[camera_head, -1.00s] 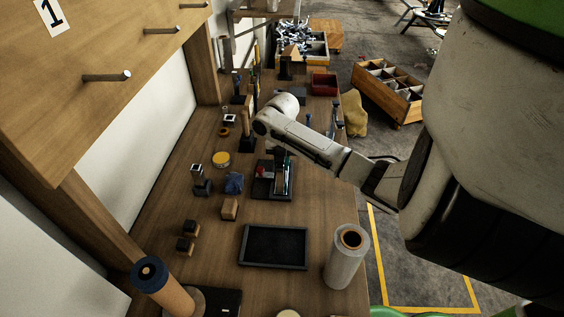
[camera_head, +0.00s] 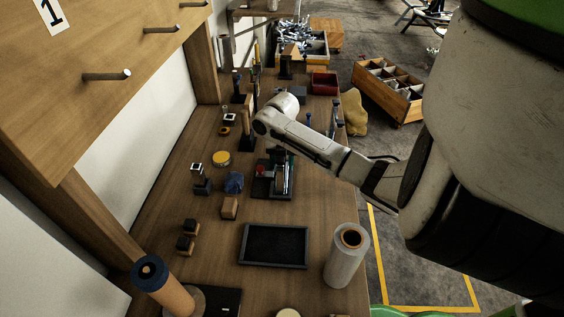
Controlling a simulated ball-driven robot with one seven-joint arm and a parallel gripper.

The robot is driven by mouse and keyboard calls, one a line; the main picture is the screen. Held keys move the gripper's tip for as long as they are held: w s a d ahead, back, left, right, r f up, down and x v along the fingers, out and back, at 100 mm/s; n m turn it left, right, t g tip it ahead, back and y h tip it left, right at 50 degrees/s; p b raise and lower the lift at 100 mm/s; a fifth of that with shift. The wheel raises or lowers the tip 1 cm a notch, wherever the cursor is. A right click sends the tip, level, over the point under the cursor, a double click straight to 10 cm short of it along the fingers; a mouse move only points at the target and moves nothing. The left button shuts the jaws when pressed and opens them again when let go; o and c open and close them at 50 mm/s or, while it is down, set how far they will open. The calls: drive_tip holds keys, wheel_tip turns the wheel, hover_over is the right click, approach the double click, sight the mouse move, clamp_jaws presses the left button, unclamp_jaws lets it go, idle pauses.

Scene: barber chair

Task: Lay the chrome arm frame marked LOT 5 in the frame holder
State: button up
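My gripper (camera_head: 282,165) is low over a small black base (camera_head: 262,190) in the middle of the bench, partly hidden under my own arm. A red part (camera_head: 261,171) sits at the left of this base. A thin bright metal piece (camera_head: 285,182) shows right below my gripper; it may be the chrome arm frame, but its shape is unclear. Whether my fingers are closed on it does not show. No LOT 5 mark is legible. I cannot tell for sure which fixture is the frame holder.
A dark tray (camera_head: 275,246) and a wrapped roll (camera_head: 346,258) stand nearer on the bench. A wooden block (camera_head: 229,208), blue crumpled cloth (camera_head: 234,182) and yellow-lidded tin (camera_head: 221,158) are left of the base. A crate of chrome parts (camera_head: 318,48) and a red bin (camera_head: 324,83) are farther back.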

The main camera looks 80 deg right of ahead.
drive_tip(key=shift+r, duration=0.1)
wheel_tip(320, 180, up, 10)
drive_tip(key=shift+b, duration=0.65)
drive_tip(key=shift+r, duration=0.3)
